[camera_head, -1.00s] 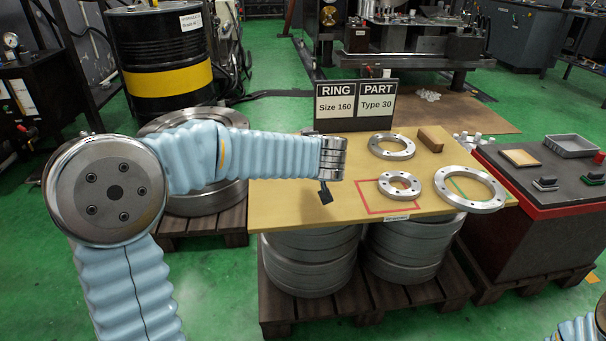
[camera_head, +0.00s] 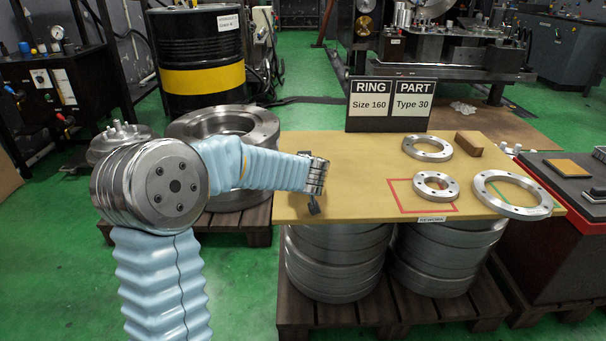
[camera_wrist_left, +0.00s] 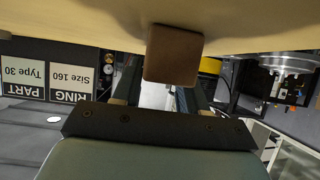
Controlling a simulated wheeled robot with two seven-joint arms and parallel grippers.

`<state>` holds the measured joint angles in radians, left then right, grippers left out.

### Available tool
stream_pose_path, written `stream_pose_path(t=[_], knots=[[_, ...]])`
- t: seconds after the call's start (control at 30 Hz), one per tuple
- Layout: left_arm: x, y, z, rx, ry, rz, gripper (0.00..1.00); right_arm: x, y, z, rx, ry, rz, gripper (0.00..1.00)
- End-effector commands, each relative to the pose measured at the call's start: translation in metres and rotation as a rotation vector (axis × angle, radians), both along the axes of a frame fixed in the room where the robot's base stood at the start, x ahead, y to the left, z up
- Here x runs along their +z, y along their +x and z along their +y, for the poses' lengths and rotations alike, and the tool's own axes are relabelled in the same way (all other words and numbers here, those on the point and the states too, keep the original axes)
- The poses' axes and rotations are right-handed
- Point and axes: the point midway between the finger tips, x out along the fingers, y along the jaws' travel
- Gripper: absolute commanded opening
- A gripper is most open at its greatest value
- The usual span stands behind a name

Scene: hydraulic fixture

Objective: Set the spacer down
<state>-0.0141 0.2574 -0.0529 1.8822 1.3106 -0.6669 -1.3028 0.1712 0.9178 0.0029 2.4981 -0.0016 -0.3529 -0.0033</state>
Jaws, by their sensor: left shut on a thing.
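My left gripper (camera_head: 314,206) is low at the left end of the wooden table (camera_head: 340,150), small and dark in the head view. In the left wrist view the gripper (camera_wrist_left: 160,90) is shut on a brown block (camera_wrist_left: 173,56), which I take as the spacer. The block's far end overlaps the table top (camera_wrist_left: 80,20); whether it touches the table I cannot tell. The block is not clearly seen in the head view. A second brown block (camera_head: 468,143) lies at the table's back right. My right gripper is out of view.
A small ring (camera_head: 418,190) lies partly over a red outlined square (camera_head: 400,203). Another ring (camera_head: 427,156) lies behind it, and a large ring (camera_head: 480,192) lies at the right edge. A RING PART sign (camera_head: 389,127) stands at the back. The table's left part is clear.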

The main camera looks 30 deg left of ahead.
Motion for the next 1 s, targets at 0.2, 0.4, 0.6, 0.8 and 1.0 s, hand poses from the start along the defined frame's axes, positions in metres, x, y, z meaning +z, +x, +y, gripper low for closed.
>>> stream_pose_path(t=[0.2, 0.4, 0.6, 0.8, 1.0], knots=[[0.001, 0.0, 0.0, 0.0, 0.0, 0.0, 0.11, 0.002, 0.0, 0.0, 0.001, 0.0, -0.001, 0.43], [0.0, 0.0, 0.0, 0.0, 0.0, 0.0, 0.62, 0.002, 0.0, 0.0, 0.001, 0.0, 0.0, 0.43], [0.0, 0.0, 0.0, 0.0, 0.0, 0.0, 0.68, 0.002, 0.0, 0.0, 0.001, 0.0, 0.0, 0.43], [0.005, -0.002, -0.002, 0.0, -0.001, -0.002, 0.68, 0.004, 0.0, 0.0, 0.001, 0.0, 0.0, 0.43], [0.026, -0.029, -0.021, -0.003, 0.001, -0.002, 0.68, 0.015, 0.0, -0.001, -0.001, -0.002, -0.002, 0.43]])
